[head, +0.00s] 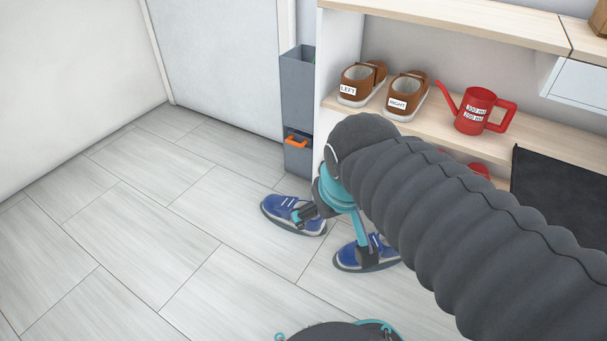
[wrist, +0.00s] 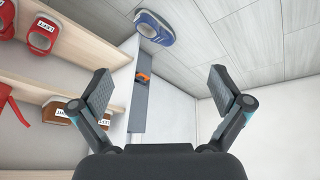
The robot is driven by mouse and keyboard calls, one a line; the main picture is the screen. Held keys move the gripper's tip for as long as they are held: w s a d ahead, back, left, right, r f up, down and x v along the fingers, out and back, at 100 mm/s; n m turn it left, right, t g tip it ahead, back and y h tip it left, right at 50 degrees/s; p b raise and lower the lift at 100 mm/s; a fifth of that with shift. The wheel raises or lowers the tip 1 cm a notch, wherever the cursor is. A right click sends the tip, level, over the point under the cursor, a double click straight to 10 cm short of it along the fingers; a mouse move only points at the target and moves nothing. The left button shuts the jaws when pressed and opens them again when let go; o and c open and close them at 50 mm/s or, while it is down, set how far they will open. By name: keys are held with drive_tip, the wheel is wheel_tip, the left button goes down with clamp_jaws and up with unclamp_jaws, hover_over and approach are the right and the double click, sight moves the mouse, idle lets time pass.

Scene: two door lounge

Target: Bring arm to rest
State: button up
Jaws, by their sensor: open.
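My arm reaches in from the right of the head view, covered by a dark ribbed sleeve. My gripper (head: 338,232) hangs low in front of the shelf, between two blue shoes on the floor. The left blue shoe (head: 282,208) lies beside one finger, and I cannot tell if they touch. The right blue shoe (head: 372,258) is partly hidden behind the other finger. In the wrist view my gripper (wrist: 167,95) is open with nothing between its fingers. One blue shoe (wrist: 155,28) shows beyond the fingers there.
Brown shoes marked LEFT (head: 359,85) and RIGHT (head: 407,97) and a red watering can (head: 476,112) stand on the shelf (head: 445,132). Red shoes (wrist: 42,38) sit on a lower shelf. A grey bin (head: 298,95) stands left. The floor (head: 130,230) to the left is clear.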

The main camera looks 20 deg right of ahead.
drive_tip(key=shift+s+a+r+t+y, duration=0.3)
drive_tip(key=shift+s+a+r+t, duration=0.15)
drive_tip(key=shift+s+a, duration=0.25)
wheel_tip(320, 180, up, 9)
drive_tip(key=p, duration=0.8)
drive_tip(key=shift+f+p, duration=0.15)
drive_tip(key=shift+p, duration=0.2)
